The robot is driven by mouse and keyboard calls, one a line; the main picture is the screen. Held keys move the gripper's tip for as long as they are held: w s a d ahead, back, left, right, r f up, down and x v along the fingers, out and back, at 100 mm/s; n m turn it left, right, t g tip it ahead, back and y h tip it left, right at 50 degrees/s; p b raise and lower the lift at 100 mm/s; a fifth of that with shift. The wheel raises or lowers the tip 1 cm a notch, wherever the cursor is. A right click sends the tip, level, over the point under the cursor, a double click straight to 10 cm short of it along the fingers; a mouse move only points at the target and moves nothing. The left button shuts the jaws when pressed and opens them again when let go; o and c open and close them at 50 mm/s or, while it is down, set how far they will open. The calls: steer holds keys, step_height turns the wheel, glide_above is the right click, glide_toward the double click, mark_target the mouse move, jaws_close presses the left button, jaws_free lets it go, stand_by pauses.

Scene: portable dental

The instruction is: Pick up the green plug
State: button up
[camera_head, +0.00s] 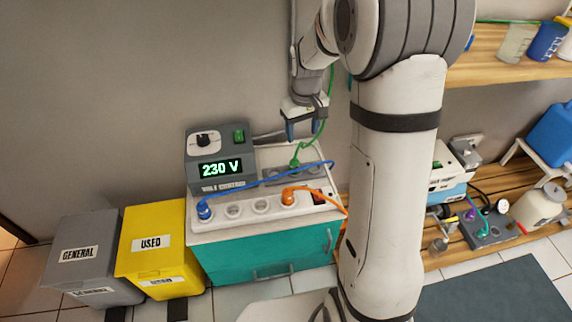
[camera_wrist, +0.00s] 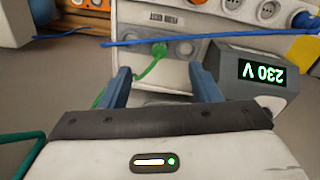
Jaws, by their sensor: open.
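The green plug (camera_head: 295,162) sits in the grey socket block (camera_head: 275,176) at the back of the teal cabinet's top, with its green cord rising from it. In the wrist view the green plug (camera_wrist: 159,49) shows ahead, between the finger directions, with its cord curving down to the left. My gripper (camera_head: 305,130) is above the plug, pointing down, with blue fingers apart and nothing between them. In the wrist view my gripper (camera_wrist: 162,88) is open, and the plug lies beyond the fingertips.
A blue cord (camera_head: 265,182) crosses close by the green plug to the white power strip (camera_head: 262,207), which also holds an orange plug (camera_head: 288,195). The 230 V control box (camera_head: 220,160) stands just left. Yellow (camera_head: 155,245) and grey (camera_head: 85,252) bins stand further left.

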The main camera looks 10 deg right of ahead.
steer(key=b, duration=0.4)
glide_above(295, 160)
steer(key=shift+n, duration=0.3)
steer(key=f, duration=1.3)
steer(key=shift+s+d, duration=0.25)
steer(key=shift+s, duration=0.05)
steer(key=f+b, duration=0.1)
steer(key=f, duration=0.1)
steer(key=f+b, duration=0.1)
steer(key=f, duration=0.1)
steer(key=f+b, duration=0.1)
steer(key=f, duration=0.1)
steer(key=shift+w+a, duration=0.3)
steer(key=shift+a, duration=0.05)
steer(key=shift+r, duration=0.1)
steer(key=c, duration=1.1)
